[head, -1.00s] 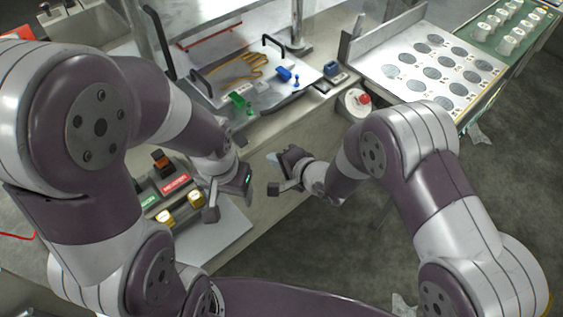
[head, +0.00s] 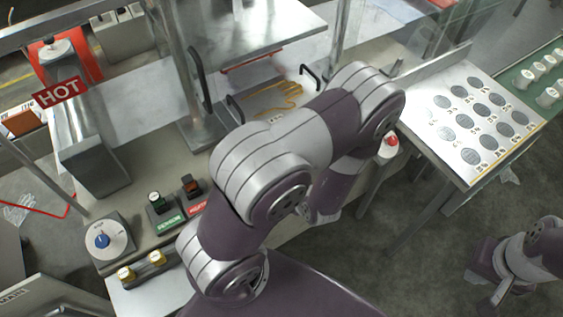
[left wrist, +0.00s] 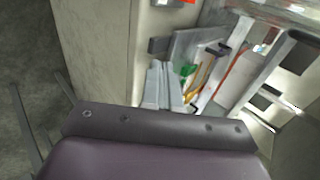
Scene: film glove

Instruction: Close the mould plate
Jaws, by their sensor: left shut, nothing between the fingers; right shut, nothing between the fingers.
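The mould plate (head: 243,106) is a pale flat plate with a yellow glove outline (head: 275,98) on it. A black handle stands at its left (head: 199,80) and another at its right (head: 311,73). My left arm crosses in front of the plate's near side and hides part of it. My left gripper (left wrist: 165,82) shows in the left wrist view with its fingers together, apparently empty; the yellow outline shows beyond it. In the head view the arm hides its fingertips. My right gripper (head: 497,294) is at the bottom right, shut and empty, far from the plate.
A metal platen (head: 265,28) hangs above on posts. A red HOT sign (head: 60,91) is at the left. A blue knob (head: 102,240), switches and a red button (head: 390,143) line the bench front. A panel with round discs (head: 450,148) stands right. The floor at right is open.

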